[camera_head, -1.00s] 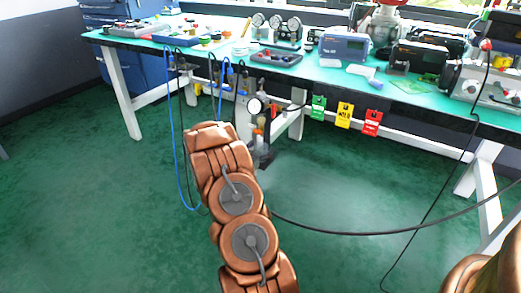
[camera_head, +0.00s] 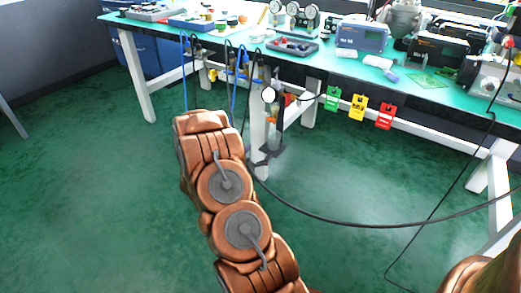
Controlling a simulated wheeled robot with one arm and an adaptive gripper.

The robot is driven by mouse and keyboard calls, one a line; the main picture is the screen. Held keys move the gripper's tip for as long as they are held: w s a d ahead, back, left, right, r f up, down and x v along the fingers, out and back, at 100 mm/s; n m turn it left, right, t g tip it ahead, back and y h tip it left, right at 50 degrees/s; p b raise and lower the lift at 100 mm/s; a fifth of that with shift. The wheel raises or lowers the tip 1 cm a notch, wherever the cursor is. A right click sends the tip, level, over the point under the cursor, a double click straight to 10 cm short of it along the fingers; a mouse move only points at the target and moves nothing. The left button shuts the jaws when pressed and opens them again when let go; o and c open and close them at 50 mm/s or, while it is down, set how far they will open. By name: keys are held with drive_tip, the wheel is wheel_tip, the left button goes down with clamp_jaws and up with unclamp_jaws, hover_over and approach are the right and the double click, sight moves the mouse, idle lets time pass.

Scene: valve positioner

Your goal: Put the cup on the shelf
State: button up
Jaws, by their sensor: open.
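I cannot make out a cup in this view. No shelf can be told apart from the workbench (camera_head: 430,92), which has a green top and white legs. My brown arm reaches up from the bottom middle, in front of the bench. Its far end points away from the camera, so my gripper does not show.
The bench top holds a blue instrument box (camera_head: 361,37), a dark tray (camera_head: 293,46) and gauges (camera_head: 293,14). Green, yellow (camera_head: 358,107) and red tags hang from its front edge. A black cable (camera_head: 350,225) loops across open green floor. A blue cabinet (camera_head: 145,58) stands behind.

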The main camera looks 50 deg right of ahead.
drive_tip(key=w+a+n+t+y, duration=0.3)
drive_tip(key=w+a+t+y, duration=0.35)
drive_tip(key=w+a, duration=0.8)
drive_tip(key=s+a+r+n+y, duration=0.1)
drive_tip(key=a+r+n+y, duration=0.3)
drive_tip(key=a, duration=0.6)
drive_tip(key=a+r+n+y, duration=0.1)
drive_tip(key=a+y, duration=0.5)
drive_tip(key=a, duration=0.4)
drive_tip(key=s+a+r+n+g+y, duration=0.2)
drive_tip(key=s+a+n+g, duration=0.1)
drive_tip(key=s+a, duration=0.4)
drive_tip(key=s+a+r+n+g+y, duration=0.2)
drive_tip(key=s+a+r, duration=0.1)
drive_tip(key=s+a, duration=0.4)
drive_tip(key=s+d+r+n+g+h, duration=0.1)
drive_tip(key=s+r+n+g, duration=0.1)
drive_tip(key=s, duration=1.1)
drive_tip(key=s+d+r+n+g+h, duration=0.1)
drive_tip(key=s+g, duration=0.4)
drive_tip(key=s, duration=0.8)
wheel_tip(320, 180, up, 3)
drive_tip(key=shift+s+d+f+n, duration=0.15)
drive_tip(key=shift+d+f+n, duration=0.05)
drive_tip(key=shift+d+n, duration=0.3)
